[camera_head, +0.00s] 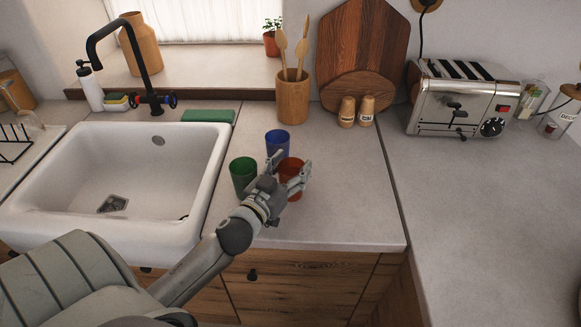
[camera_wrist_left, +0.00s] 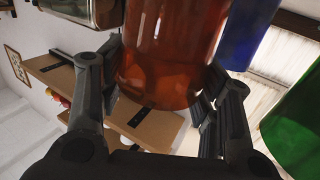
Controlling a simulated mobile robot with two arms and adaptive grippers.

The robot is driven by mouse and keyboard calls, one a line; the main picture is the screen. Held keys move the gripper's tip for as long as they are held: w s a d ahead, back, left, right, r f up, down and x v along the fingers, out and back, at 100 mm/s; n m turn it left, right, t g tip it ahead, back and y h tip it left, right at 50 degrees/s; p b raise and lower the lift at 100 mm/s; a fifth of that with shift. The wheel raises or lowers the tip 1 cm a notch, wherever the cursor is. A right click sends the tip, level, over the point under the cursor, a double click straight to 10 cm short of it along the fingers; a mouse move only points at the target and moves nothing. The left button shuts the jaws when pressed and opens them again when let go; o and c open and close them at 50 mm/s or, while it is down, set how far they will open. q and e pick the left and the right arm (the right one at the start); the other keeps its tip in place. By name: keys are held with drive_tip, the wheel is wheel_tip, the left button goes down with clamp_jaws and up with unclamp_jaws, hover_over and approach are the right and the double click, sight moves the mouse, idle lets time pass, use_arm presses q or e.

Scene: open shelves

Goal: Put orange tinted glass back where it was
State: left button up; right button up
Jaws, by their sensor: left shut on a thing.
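The orange tinted glass (camera_head: 291,174) is over the countertop right of the sink, partly hidden by my left gripper (camera_head: 289,172). My left gripper is shut on it, with a finger on each side. In the left wrist view the orange glass (camera_wrist_left: 165,50) fills the middle between the dark fingers (camera_wrist_left: 155,100). I cannot tell whether its base touches the counter. A green glass (camera_head: 243,175) stands to its left and a blue glass (camera_head: 277,142) behind it. The green glass (camera_wrist_left: 295,115) and blue glass (camera_wrist_left: 248,32) also show in the left wrist view. My right gripper is not in view.
A white sink (camera_head: 115,180) lies to the left. A wooden utensil holder (camera_head: 293,98), two shakers (camera_head: 356,112) and a toaster (camera_head: 463,98) stand toward the back. The counter (camera_head: 350,190) right of the glasses is clear up to its front edge.

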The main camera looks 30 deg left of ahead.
use_arm(q)
drive_tip(key=o, duration=1.4)
drive_tip(key=shift+f, duration=0.1)
drive_tip(key=shift+c, duration=0.2)
drive_tip(key=shift+o, duration=0.5)
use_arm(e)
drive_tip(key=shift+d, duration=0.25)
use_arm(q)
drive_tip(key=shift+r, duration=0.2)
drive_tip(key=shift+s+f, duration=0.15)
drive_tip(key=shift+s, duration=0.1)
drive_tip(key=s, duration=0.3)
drive_tip(key=s+b, duration=0.1)
drive_tip(key=s, duration=0.2)
drive_tip(key=s+b, duration=0.1)
drive_tip(key=s, duration=0.2)
drive_tip(key=shift+s+d, duration=0.4)
drive_tip(key=shift+s+r+b, duration=0.2)
drive_tip(key=shift+s+b, duration=0.15)
drive_tip(key=shift+s, duration=0.5)
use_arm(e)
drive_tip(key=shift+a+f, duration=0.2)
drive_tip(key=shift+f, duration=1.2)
